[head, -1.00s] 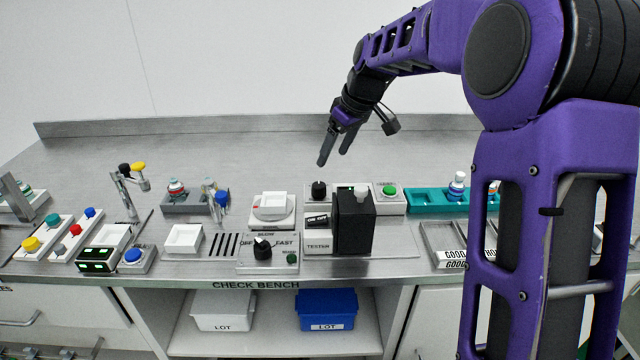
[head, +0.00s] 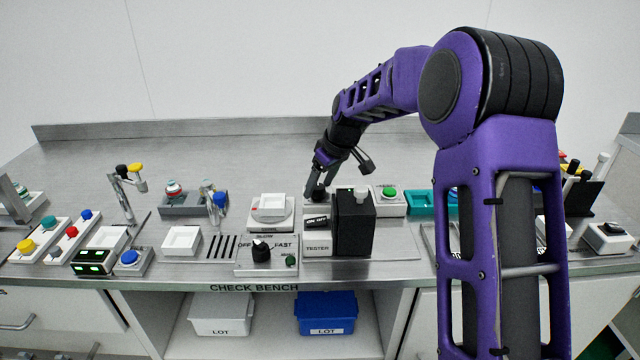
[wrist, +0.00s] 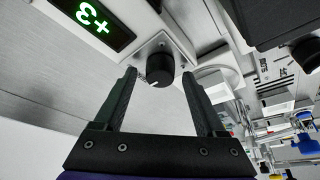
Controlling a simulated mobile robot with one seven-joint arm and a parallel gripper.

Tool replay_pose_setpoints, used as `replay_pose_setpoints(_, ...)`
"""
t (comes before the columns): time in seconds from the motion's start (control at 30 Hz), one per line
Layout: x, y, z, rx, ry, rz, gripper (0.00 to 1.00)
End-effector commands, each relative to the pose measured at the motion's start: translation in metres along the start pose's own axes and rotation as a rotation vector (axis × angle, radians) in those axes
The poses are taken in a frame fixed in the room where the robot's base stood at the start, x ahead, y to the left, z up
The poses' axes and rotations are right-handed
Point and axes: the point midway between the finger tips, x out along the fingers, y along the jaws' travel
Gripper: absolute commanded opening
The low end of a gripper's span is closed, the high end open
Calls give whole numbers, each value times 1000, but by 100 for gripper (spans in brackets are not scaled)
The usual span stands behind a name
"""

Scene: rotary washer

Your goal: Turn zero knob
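The zero knob, a round black knob (wrist: 160,68), sits on a pale panel beside a green-lit display (wrist: 92,20) that seems to read +3. In the wrist view my gripper (wrist: 159,80) is open, with one finger on each side of the knob and gaps visible. Whether the fingertips are level with the knob's grip is hard to tell. In the head view my gripper (head: 316,194) points down at the tester unit, behind the TESTER label (head: 317,248), and largely covers the knob there.
A tall black box (head: 354,225) stands just right of my gripper. A green button (head: 390,193) is further right. The bench behind is clear.

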Motion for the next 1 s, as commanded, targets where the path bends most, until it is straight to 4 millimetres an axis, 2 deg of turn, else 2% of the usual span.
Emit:
replay_pose_setpoints(0.03,0,0,0,0,0,0,62)
replay_pose_setpoints(0.3,0,0,0,0,0,0,14)
replay_pose_setpoints(0.4,0,0,0,0,0,0,0)
replay_pose_setpoints(0.77,0,-1,0,42,-1,17,0)
replay_pose_setpoints(1.0,0,-3,0,173,-2,73,0)
